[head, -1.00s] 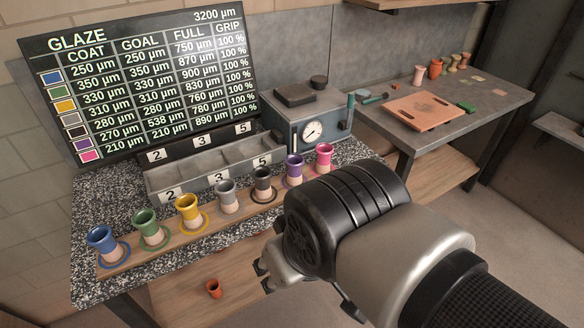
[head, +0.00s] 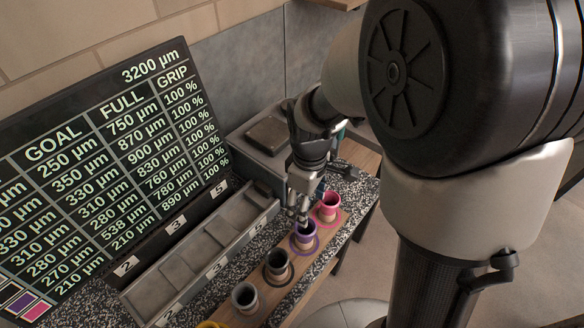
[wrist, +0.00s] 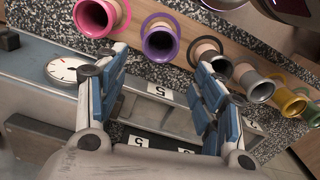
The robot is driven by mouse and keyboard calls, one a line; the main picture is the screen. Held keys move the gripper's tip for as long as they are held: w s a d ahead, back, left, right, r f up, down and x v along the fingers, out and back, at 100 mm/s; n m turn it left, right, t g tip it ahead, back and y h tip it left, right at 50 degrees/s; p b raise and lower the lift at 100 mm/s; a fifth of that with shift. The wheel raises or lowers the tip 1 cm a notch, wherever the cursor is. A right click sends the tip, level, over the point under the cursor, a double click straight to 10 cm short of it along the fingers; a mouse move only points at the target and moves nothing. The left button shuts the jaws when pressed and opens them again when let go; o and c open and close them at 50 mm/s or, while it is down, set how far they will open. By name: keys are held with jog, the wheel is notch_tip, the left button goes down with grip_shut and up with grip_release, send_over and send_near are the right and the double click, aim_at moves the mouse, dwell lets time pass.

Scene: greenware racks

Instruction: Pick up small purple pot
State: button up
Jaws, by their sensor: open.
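The small purple pot (head: 305,238) stands on a purple ring on the wooden strip, between the pink pot (head: 329,205) and the black pot (head: 277,262). In the wrist view the purple pot (wrist: 160,43) shows its open mouth beyond and between my fingertips. My gripper (head: 302,214) is close to the purple pot in the head view, partly covering its far side. In the wrist view my gripper (wrist: 166,60) has its fingers spread wide with nothing between them. I cannot tell whether a finger touches the pot.
The grey pot (head: 245,296) and yellow pot (wrist: 292,106) continue the row. A grey compartment tray (head: 190,268) with number cards lies beside it. The glaze board (head: 120,160) stands behind. The gauge box (wrist: 62,72) is near my fingers.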

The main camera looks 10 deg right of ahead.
aim_at(305, 237)
jog(key=f+b, duration=0.2)
jog(key=f, duration=0.3)
jog(key=f+b, duration=0.2)
jog(key=f, duration=0.4)
jog(key=shift+s+f, duration=0.2)
jog(key=shift+f, duration=0.1)
jog(key=shift+w+d+f+b, duration=0.1)
jog(key=shift+f+b, duration=1.25)
jog(key=shift+f, duration=1.6)
jog(key=shift+r, duration=0.1)
jog(key=shift+c, duration=0.2)
jog(key=c, duration=1.2)
